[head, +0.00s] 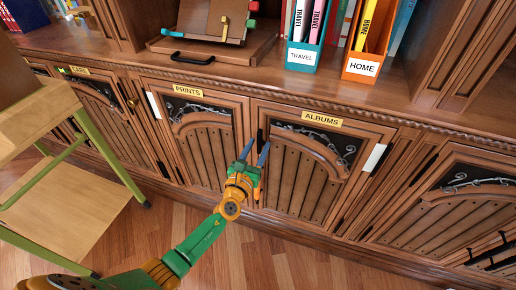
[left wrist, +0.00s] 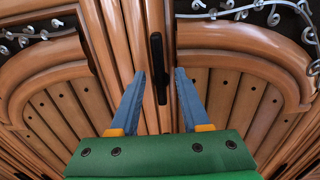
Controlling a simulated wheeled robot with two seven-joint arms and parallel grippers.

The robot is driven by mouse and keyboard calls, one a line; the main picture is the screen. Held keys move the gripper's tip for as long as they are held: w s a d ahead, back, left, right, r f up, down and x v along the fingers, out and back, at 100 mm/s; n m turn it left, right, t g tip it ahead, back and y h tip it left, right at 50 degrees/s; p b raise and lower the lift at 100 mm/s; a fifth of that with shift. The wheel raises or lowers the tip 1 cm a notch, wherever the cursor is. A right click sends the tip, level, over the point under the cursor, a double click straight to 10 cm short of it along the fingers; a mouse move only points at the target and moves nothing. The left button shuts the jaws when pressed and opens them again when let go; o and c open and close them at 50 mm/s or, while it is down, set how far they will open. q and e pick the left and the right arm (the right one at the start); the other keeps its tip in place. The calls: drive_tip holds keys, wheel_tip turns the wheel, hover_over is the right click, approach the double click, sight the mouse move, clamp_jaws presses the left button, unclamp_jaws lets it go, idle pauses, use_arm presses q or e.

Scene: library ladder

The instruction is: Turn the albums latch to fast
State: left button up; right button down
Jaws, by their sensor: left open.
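The albums door (head: 305,175) is a shut wooden cabinet door under a yellow ALBUMS label (head: 322,118). At its left edge is a slim black upright piece (head: 260,137), which also shows in the left wrist view (left wrist: 157,52). It looks like the latch or a pull; no fast marking is readable. My left gripper (head: 255,154) is open, its blue fingers pointing at the cabinet. In the left wrist view the fingers stand on either side of the black piece's lower part; contact cannot be told. My right gripper is out of view.
The prints door (head: 205,150) is shut at the left. A white plate (head: 374,157) is at the albums door's right edge. A wooden step unit with a green frame (head: 110,160) stands at the left. TRAVEL (head: 303,57) and HOME (head: 363,67) book holders stand on the ledge above.

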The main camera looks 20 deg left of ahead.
use_arm(q)
drive_tip(key=c, duration=0.6)
clamp_jaws()
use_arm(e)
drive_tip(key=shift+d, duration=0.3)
